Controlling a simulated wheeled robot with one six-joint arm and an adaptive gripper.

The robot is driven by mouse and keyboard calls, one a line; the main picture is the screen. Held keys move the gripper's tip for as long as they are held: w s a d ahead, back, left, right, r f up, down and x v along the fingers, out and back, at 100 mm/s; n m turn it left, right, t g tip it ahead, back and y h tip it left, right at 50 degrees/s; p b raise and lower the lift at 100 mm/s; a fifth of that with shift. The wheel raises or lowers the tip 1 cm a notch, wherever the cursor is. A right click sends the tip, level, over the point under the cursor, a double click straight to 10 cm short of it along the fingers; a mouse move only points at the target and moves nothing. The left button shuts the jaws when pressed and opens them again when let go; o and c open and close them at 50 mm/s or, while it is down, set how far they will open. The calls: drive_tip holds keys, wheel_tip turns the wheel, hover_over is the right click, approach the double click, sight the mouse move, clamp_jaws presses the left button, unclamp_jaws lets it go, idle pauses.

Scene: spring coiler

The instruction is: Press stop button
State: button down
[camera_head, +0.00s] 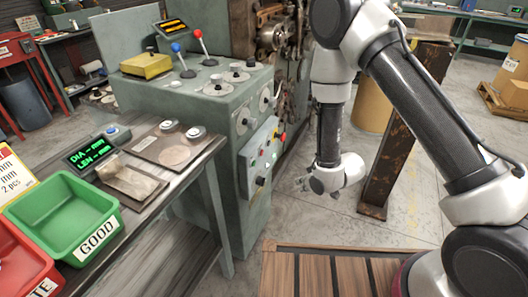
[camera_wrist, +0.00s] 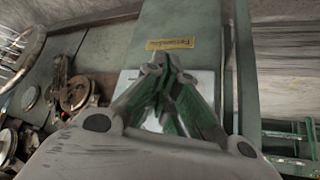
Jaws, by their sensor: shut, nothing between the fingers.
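The spring coiler (camera_head: 195,100) is a grey-green machine at the left centre of the head view. I cannot read which is the stop button. My gripper (camera_head: 318,186) is to the right of the panel in the picture, apart from it. In the wrist view my gripper's fingers (camera_wrist: 165,75) are together and empty. They cover much of a pale panel (camera_wrist: 128,82) below a yellow label (camera_wrist: 165,45).
A workbench with a green GOOD bin (camera_head: 65,222) and a red bin (camera_head: 20,270) stands at left. A rusty post (camera_head: 390,165) and a tan drum (camera_head: 372,105) stand behind my arm. Wooden slats (camera_head: 330,270) lie in front. Grey floor is clear between the machine and post.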

sight(262, 153)
drive_tip(key=w+a+r+t+y, duration=0.2)
drive_tip(key=w+a+r, duration=0.1)
drive_tip(key=w+r, duration=0.1)
drive_tip(key=shift+r, duration=0.45)
drive_tip(key=w+a, duration=0.3)
drive_tip(key=a, duration=0.5)
drive_tip(key=shift+a, duration=0.25)
idle(1.2)
drive_tip(key=shift+a, duration=0.25)
drive_tip(key=shift+w+a, duration=0.2)
drive_tip(key=shift+a, duration=0.15)
idle(0.8)
drive_tip(key=shift+s+d, duration=0.25)
drive_tip(key=shift+d, duration=0.5)
